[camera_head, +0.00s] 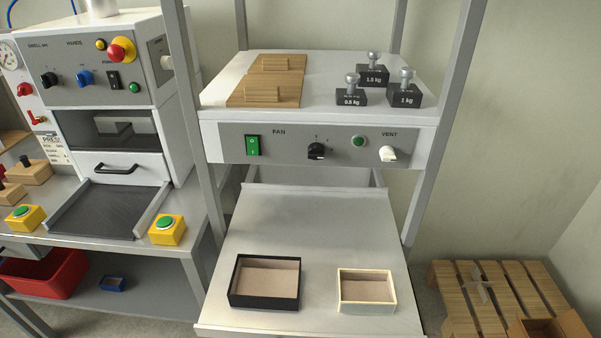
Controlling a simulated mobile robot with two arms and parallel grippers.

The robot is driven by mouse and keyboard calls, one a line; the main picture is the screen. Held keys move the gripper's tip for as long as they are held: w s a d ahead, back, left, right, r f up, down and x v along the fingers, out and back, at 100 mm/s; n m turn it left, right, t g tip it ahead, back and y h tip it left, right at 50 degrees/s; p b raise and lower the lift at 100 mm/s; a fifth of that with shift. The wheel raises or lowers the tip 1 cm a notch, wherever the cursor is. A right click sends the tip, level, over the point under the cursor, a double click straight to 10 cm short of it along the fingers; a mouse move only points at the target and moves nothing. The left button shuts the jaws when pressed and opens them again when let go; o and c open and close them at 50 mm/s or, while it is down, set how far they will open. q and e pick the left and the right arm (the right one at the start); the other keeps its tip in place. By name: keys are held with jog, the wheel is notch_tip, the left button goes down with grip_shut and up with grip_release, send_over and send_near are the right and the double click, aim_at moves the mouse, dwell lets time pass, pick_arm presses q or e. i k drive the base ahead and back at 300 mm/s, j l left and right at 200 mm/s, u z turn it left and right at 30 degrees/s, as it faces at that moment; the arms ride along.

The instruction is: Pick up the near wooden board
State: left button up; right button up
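Two wooden boards lie one behind the other on the white top of the fan and vent unit. The near wooden board (263,94) lies flat toward the front left edge, with a raised wooden strip on its top. The far wooden board (274,65) lies just behind it and looks alike, also with a raised strip. The two boards look very close together or touching. Neither of my grippers shows in the head view, and nothing is holding the boards.
Three black weights (373,74) with metal knobs stand right of the boards. Upright grey posts (186,100) flank the unit. On the lower shelf (315,220) sit a black open box (264,308) and a cream open box (367,307). A press machine (110,90) stands at left.

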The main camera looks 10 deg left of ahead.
aim_at(254, 90)
jog(key=k+l+u, duration=0.1)
jog(key=l+u, duration=0.3)
jog(key=l, duration=1.55)
